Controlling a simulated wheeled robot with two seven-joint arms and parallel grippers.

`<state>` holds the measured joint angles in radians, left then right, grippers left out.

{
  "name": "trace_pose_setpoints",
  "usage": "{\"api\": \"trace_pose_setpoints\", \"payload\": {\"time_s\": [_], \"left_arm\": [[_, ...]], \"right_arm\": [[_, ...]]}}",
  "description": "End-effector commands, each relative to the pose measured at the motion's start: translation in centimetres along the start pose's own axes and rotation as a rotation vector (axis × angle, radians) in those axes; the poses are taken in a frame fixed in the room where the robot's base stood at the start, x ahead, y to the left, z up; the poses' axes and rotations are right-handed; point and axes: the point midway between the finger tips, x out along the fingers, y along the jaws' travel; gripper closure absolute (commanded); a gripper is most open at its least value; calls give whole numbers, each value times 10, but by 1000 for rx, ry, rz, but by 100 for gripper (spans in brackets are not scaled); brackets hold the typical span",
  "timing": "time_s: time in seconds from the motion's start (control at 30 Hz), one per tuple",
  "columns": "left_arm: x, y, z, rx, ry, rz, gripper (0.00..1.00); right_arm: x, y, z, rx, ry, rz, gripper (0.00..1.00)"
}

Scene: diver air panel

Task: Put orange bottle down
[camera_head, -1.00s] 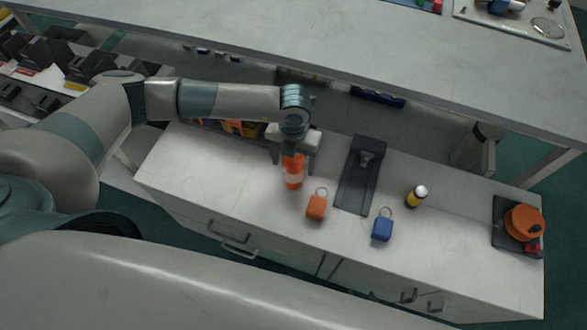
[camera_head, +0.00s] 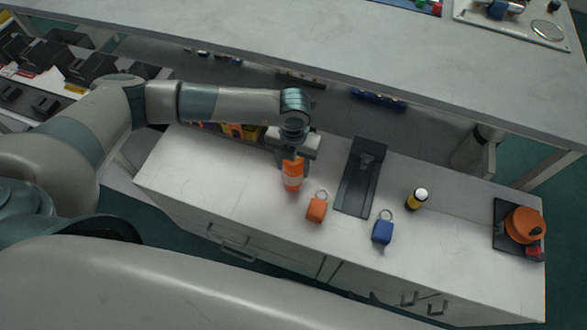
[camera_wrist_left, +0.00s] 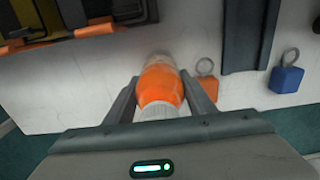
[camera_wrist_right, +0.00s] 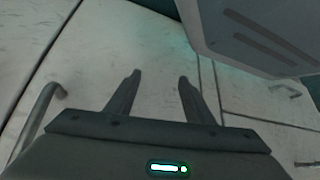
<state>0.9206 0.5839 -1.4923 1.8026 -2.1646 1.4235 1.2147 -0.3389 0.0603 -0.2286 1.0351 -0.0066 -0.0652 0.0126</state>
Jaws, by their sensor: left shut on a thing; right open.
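The orange bottle (camera_head: 292,181) has a pale band and stands upright at the left part of the white cabinet top (camera_head: 210,170). My left gripper (camera_head: 293,165) comes down from above and is shut on it. In the left wrist view the bottle (camera_wrist_left: 160,84) sits between the two fingers, its ribbed pale top towards the gripper. Whether its base touches the surface I cannot tell for sure. My right gripper (camera_wrist_right: 156,85) is open and empty, in front of pale cabinet fronts in the right wrist view.
An orange tag with a ring (camera_head: 316,210) lies just right of the bottle. The cabinet top left of the bottle is clear.

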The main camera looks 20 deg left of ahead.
Motion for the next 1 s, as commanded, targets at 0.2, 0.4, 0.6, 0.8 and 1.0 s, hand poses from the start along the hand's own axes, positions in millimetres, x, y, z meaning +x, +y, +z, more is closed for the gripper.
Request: {"api": "trace_pose_setpoints", "payload": {"time_s": [0.2,0.4,0.6,0.8,1.0], "left_arm": [[-2,0,1,0,-1,0,95],[-8,0,1,0,-2,-1,95],[-22,-1,1,0,-2,-2,95],[-41,0,0,0,-1,-1,95],[-66,-37,-3,5,-2,-5,95]], "right_arm": [[-1,0,0,0,0,0,52],[-4,0,5,0,-17,1,52],[-12,4,34,-1,-91,6,52],[-29,14,80,-3,-209,16,52],[-50,22,123,-3,-324,26,52]]}}
